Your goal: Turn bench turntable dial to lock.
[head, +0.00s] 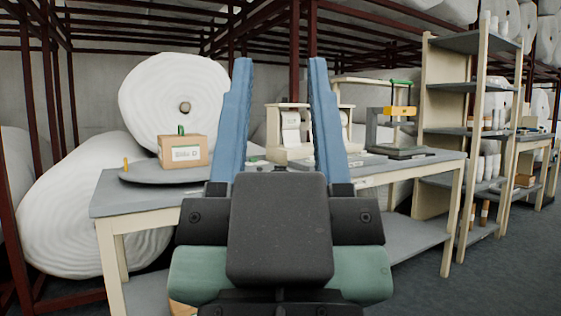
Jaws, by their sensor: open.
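My gripper (280,64) is in the middle of the head view, with its two blue fingers pointing up and spread wide apart. Nothing is between the fingertips. The bench (109,197) has a grey top and pale legs. A round grey turntable (142,177) lies on its left end, with a small orange upright piece (126,164) at its left edge. A cardboard box (183,151) with a white label and a green top piece stands on the turntable. I cannot make out a dial; my gripper hides part of the bench.
Large white wadding rolls (172,98) rest behind the bench's left end, in a dark red rack. A cream roll holder (290,131) and a grey device with a yellow part (399,111) stand on the bench. A shelf unit (437,130) stands at right. Open floor lies at lower right.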

